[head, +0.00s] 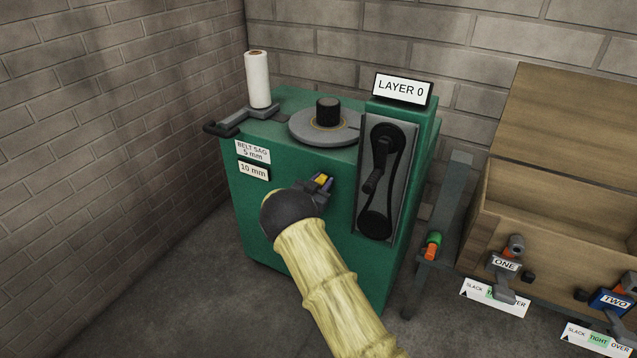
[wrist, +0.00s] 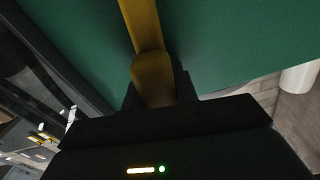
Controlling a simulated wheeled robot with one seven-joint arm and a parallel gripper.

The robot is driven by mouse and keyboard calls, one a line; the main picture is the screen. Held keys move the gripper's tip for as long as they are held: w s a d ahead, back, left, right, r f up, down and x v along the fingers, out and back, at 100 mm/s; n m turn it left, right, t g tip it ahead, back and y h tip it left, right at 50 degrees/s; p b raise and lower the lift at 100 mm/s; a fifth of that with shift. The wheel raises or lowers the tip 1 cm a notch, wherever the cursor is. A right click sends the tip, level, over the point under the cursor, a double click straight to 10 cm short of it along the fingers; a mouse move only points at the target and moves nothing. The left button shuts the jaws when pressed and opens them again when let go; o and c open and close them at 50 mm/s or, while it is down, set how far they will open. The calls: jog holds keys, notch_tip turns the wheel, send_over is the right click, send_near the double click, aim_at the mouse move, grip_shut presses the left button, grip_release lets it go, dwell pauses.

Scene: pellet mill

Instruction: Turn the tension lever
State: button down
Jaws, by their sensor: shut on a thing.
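My gripper (head: 321,183) is at the front face of the green machine (head: 262,205), left of the belt panel. In the wrist view my gripper (wrist: 155,95) is shut on a yellow bar, which I take to be the tension lever (wrist: 142,25). The bar runs from between the fingers up across the green face. In the head view only a small yellow bit shows at the fingers; my dark wrist and arm hide most of the lever. The black belt (head: 378,180) runs over two pulleys in a grey recess.
Tags on the machine read "BELT SAG 5 mm" (head: 253,151) and "10 mm" (head: 254,170). A "LAYER 0" sign (head: 402,89) stands on top, near a round turntable (head: 325,127) and a white roll (head: 257,80). A wooden crate (head: 570,205) stands at right. Brick walls close the back and left.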

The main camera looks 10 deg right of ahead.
jog(key=shift+a, duration=0.1)
jog(key=c, duration=1.1)
grip_release()
jog(key=p+v, duration=0.1)
jog(key=v, duration=1.6)
jog(key=shift+s+p, duration=0.2)
jog(key=shift+p, duration=0.1)
